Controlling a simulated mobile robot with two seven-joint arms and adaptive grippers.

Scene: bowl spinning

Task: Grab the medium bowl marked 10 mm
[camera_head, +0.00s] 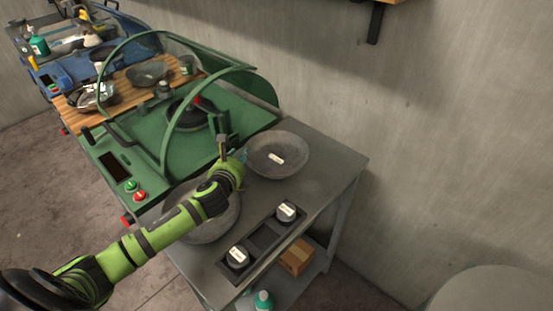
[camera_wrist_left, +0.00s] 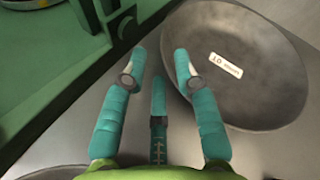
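A grey bowl with a white label (camera_head: 293,148) sits on the grey metal table beside the green machine. In the left wrist view this bowl (camera_wrist_left: 260,97) fills the upper right, and its label reads 10 with smaller text. My left gripper (camera_head: 241,157) is at the bowl's left side in the head view. In the left wrist view the gripper (camera_wrist_left: 160,62) is open and empty, with its teal fingers spread. The right finger overlaps the bowl's near-left rim in the picture; I cannot tell if they touch. My right gripper is not in view.
Another grey bowl (camera_head: 222,225) lies partly hidden under my left arm. A dark tray (camera_head: 262,239) with two labelled round pieces is near the table's front edge. The green machine (camera_head: 150,150) with its raised guard stands left of the gripper. Bare table (camera_head: 335,160) lies right of the bowl.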

